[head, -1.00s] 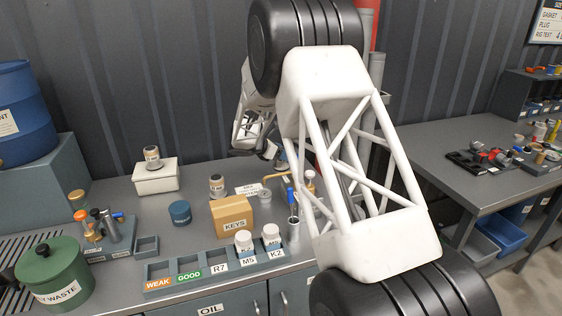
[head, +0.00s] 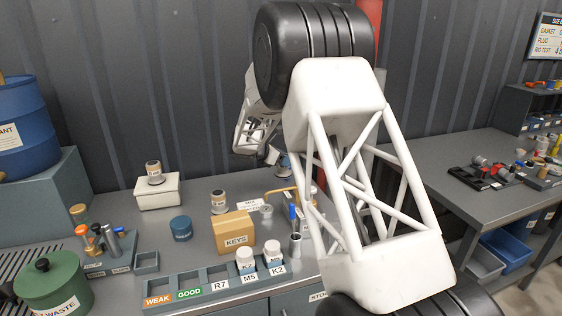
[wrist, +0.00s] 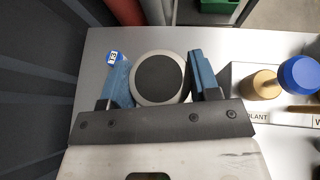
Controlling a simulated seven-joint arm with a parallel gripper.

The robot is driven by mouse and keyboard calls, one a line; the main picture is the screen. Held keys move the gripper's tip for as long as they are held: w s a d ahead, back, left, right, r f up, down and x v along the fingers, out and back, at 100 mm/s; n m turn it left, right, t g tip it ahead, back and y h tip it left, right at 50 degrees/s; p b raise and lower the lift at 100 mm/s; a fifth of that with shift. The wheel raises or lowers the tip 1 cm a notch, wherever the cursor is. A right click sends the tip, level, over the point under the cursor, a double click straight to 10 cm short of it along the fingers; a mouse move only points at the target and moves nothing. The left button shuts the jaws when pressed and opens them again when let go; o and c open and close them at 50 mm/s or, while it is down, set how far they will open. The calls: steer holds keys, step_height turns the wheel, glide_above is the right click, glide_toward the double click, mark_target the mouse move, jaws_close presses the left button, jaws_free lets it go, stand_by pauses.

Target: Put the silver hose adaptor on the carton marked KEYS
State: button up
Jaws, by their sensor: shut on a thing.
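The carton marked KEYS (head: 236,240) is a closed tan box on the grey bench, behind the labelled tray; its top is bare. My gripper (wrist: 160,75) has blue fingers shut on a round thing (wrist: 160,79) with a silver-grey rim and a dark round middle, seen end-on in the wrist view. It looks like the silver hose adaptor, but its side is hidden. In the head view my gripper (head: 283,162) is small, behind and right of the carton, partly covered by my arm. What it holds is hardly visible there.
A banded jar (head: 219,201) stands just behind the carton, and a blue tin (head: 181,228) left of it. Another jar (head: 154,172) sits on a white box (head: 158,192). White-capped bottles (head: 245,261) stand in the tray in front.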

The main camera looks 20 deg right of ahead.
steer(key=shift+r, duration=0.15)
step_height(320, 180, up, 9)
steer(key=shift+r, duration=0.15)
steer(key=s+a, duration=1.7)
steer(key=s, duration=0.4)
steer(key=s+a, duration=0.3)
steer(key=s, duration=0.4)
steer(key=s+a, duration=0.2)
steer(key=s, duration=0.6)
steer(key=shift+a+f, duration=0.15)
steer(key=shift+f, duration=2.5)
steer(key=shift+w, duration=0.1)
